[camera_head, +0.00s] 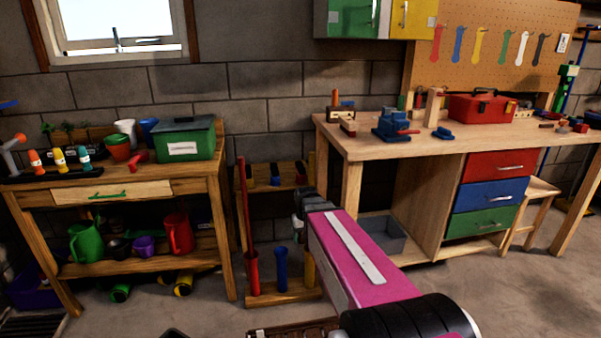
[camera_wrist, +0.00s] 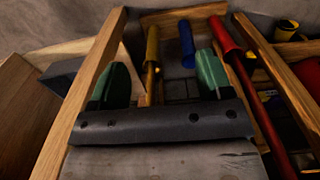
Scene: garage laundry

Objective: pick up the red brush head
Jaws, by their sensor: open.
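A long red pole with a thick red end (camera_head: 252,275) stands at the left of a wooden rack. In the wrist view this red piece (camera_wrist: 226,38) is right of my fingers, its thin pole running toward the camera. I cannot tell for sure which red part is the brush head. My gripper (camera_head: 305,205) is at the rack's right side in the head view, its tips partly hidden by my arm. In the wrist view the green-padded fingers (camera_wrist: 160,85) are apart, with nothing held between them. A yellow piece (camera_wrist: 152,45) and a blue piece (camera_wrist: 186,42) show beyond them.
The wooden rack (camera_head: 285,298) has posts and a top shelf with small dark items (camera_head: 275,175). A potting bench (camera_head: 110,188) stands left, and a workbench (camera_head: 480,135) right. A grey bin (camera_head: 383,232) is under the workbench. Floor is clear at the lower right.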

